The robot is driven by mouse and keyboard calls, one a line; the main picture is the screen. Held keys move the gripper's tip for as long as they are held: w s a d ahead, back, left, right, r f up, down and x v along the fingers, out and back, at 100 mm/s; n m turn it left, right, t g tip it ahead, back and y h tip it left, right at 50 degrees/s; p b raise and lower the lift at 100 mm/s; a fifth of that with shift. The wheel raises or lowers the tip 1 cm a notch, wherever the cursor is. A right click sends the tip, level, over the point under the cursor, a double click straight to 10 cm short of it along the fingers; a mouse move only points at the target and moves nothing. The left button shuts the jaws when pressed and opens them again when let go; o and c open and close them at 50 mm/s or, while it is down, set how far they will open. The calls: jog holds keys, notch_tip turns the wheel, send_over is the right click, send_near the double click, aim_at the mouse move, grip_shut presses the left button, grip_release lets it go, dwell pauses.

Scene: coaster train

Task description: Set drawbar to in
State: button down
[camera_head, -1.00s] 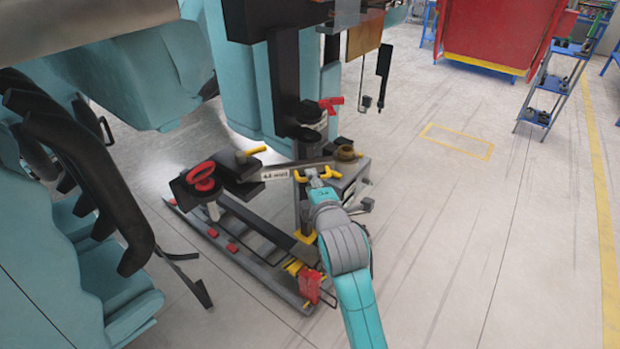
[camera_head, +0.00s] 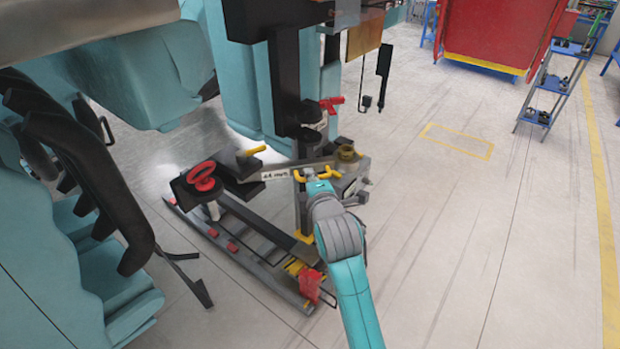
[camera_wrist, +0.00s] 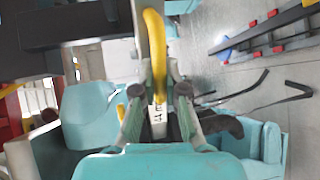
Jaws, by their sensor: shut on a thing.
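A flat grey bar with a white label (camera_head: 275,174), which looks like the drawbar, runs across the top of the black post. A yellow handle (camera_head: 298,175) sits at the bar's near side, and the wrist view shows it as a long curved yellow grip (camera_wrist: 154,45). My gripper (camera_head: 312,175) is at this handle. In the wrist view its two fingers (camera_wrist: 158,100) are shut on the handle's lower end. The label shows between the fingers, partly hidden. The far side of the bar is hidden from the head camera.
A red handwheel (camera_head: 203,177) and a second yellow lever (camera_head: 252,151) stand to the left. A brass knob (camera_head: 347,153) is right of the bar, and a red lever (camera_head: 331,104) is above. Black seat restraints (camera_head: 90,160) fill the left. Open floor lies to the right.

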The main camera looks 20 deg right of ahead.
aim_at(309, 166)
jog(key=shift+w+d, duration=0.1)
jog(key=shift+w, duration=0.05)
jog(key=w+n+y, duration=0.1)
jog(key=w+y, duration=0.1)
jog(key=w+d+n+y, duration=0.1)
jog(key=w+n+y, duration=0.1)
jog(key=shift+w+y, duration=0.2)
jog(key=shift+y, duration=0.1)
jog(key=w+a+n+g+y, duration=0.1)
jog(key=w+n+g+y, duration=0.2)
jog(key=w+n+y, duration=0.2)
jog(key=shift+w, duration=0.6)
jog(key=shift+y, duration=0.3)
jog(key=c, duration=1.2)
grip_release()
jog(key=shift+w+a, duration=0.1)
jog(key=shift+w, duration=0.05)
